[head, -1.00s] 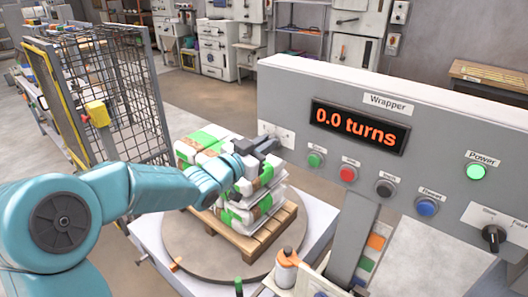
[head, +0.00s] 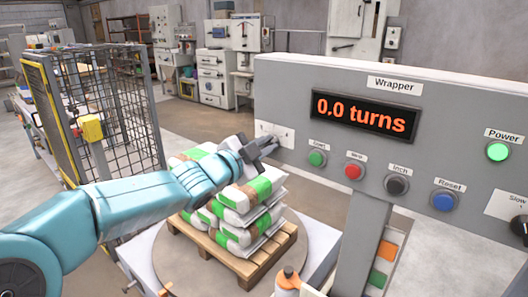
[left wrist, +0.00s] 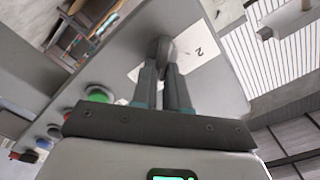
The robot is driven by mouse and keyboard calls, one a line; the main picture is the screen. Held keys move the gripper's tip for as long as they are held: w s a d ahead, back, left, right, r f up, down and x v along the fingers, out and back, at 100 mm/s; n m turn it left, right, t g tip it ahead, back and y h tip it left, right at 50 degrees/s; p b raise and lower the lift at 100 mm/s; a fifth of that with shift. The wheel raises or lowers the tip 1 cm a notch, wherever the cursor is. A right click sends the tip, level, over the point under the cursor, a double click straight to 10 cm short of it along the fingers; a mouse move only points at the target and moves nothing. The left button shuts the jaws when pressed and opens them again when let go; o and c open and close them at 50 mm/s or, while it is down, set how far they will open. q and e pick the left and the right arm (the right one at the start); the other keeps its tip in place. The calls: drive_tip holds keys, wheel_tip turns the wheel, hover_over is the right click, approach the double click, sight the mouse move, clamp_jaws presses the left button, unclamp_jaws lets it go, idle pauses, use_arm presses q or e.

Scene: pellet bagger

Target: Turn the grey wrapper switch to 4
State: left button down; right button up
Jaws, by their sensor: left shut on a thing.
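The grey wrapper switch (left wrist: 160,46) is a small dark grey knob on a white plate (left wrist: 199,60) in the left wrist view. A numeral 2 shows on the plate beside it; other numerals are hidden or too small to read. My left gripper (left wrist: 163,75) is shut on the knob, one finger on each side. In the head view my left gripper (head: 266,145) is at the white plate (head: 280,132) at the left end of the wrapper panel (head: 300,95), and covers most of the switch. My right gripper is in neither view.
The display (head: 365,113) reads 0.0 turns. Green (head: 317,158), red (head: 354,171), black (head: 397,186) and blue (head: 444,202) buttons line the panel. The green Power lamp (head: 498,152) is lit. Stacked bags (head: 262,190) on a pallet (head: 240,262) stand below my left arm.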

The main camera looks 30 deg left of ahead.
use_arm(q)
drive_tip(key=shift+m, duration=0.3)
drive_tip(key=c, duration=1.1)
unclamp_jaws()
drive_tip(key=shift+c, duration=0.2)
drive_tip(key=s+a+p, duration=0.1)
drive_tip(key=s, duration=1.5)
drive_tip(key=shift+s+a, duration=0.15)
